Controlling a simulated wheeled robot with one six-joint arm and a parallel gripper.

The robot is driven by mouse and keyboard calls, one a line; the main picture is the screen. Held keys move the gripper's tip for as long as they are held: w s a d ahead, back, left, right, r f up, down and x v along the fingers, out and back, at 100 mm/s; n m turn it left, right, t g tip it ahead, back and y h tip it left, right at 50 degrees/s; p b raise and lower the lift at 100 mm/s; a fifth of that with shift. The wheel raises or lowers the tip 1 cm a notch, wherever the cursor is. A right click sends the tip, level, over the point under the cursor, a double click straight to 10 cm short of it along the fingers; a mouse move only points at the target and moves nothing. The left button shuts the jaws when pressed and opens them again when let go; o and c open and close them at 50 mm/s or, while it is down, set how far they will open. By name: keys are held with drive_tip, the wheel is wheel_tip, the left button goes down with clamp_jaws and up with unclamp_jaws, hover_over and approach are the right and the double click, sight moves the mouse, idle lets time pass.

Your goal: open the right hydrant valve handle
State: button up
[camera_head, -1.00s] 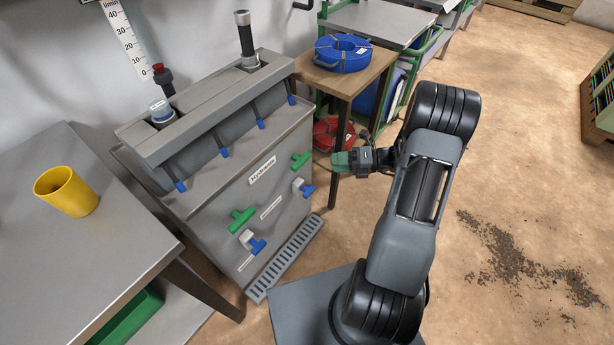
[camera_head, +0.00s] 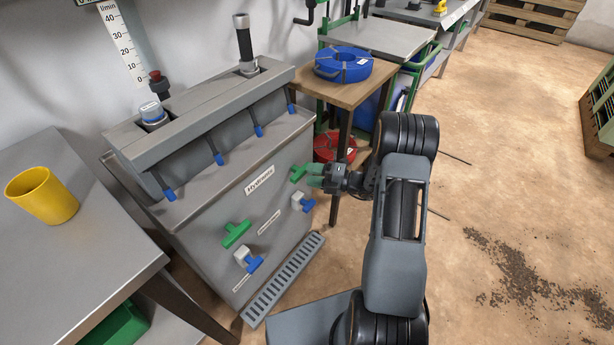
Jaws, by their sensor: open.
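The grey manifold cabinet (camera_head: 205,225) carries a "Hydrants" label on its front face. Two green T-shaped handles are on this face: a right one (camera_head: 298,173), beside the label, and a left one (camera_head: 236,234). The right green handle is the right hydrant valve handle. Part of the handle may be hidden.
Blue handles on white valves sit below the green ones, right (camera_head: 304,203) and left (camera_head: 251,260). A wooden table (camera_head: 312,88) with a blue hose coil (camera_head: 343,65) stands behind my gripper. A floor grate (camera_head: 283,280) lies at the cabinet's foot. Floor at right is open.

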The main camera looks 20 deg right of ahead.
sight(299, 171)
drive_tip(key=shift+x, duration=1.15)
clamp_jaws()
